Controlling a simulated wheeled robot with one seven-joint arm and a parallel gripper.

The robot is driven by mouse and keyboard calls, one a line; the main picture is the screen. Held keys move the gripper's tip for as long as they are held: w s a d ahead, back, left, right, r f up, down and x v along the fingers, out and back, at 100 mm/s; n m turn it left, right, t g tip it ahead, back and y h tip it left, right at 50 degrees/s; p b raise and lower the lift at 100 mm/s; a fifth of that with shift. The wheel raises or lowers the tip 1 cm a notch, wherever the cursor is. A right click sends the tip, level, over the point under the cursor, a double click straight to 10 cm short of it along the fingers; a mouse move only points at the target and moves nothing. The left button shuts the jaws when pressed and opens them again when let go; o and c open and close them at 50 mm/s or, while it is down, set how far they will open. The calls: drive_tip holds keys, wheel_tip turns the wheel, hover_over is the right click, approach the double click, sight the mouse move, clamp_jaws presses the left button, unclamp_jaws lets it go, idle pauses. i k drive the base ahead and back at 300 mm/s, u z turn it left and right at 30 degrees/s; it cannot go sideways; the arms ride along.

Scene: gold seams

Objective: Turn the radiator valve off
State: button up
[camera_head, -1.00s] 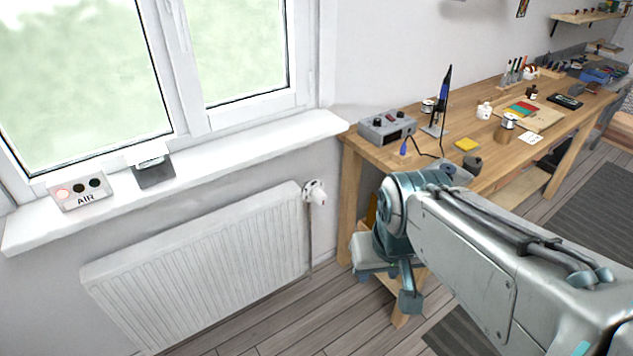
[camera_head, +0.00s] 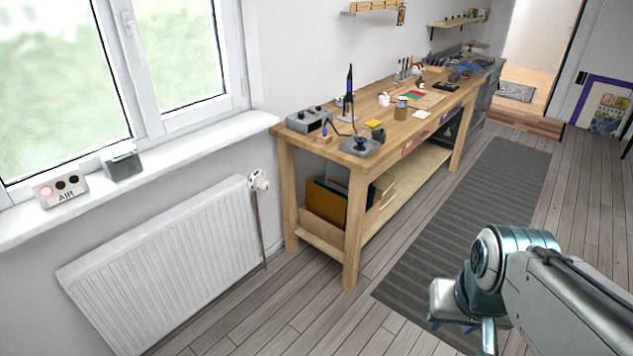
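The radiator valve (camera_head: 259,181) is a small white knob at the upper right corner of the white ribbed radiator (camera_head: 165,265), under the windowsill. A thin pipe runs down from it. Its setting is too small to read. My gripper (camera_head: 455,327) hangs at the lower right, over the dark striped rug, well to the right of the valve and apart from it. Its fingers are small and partly hidden by my arm, so whether they are open or shut cannot be made out. Nothing is seen held in it.
A wooden workbench (camera_head: 285,150) with tools on top stands right of the valve, its front leg close by. The sill (camera_head: 215,138) carries an AIR box (camera_head: 60,190) with one lit lamp and a grey box (camera_head: 122,163). Floor before the radiator and the rug (camera_head: 470,205) are clear.

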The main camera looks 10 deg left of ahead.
sight(260, 182)
drive_tip(key=u, duration=0.55)
drive_tip(key=i, duration=0.35)
drive_tip(key=u, duration=0.7)
drive_tip(key=i, duration=1.7)
drive_tip(key=z, duration=1)
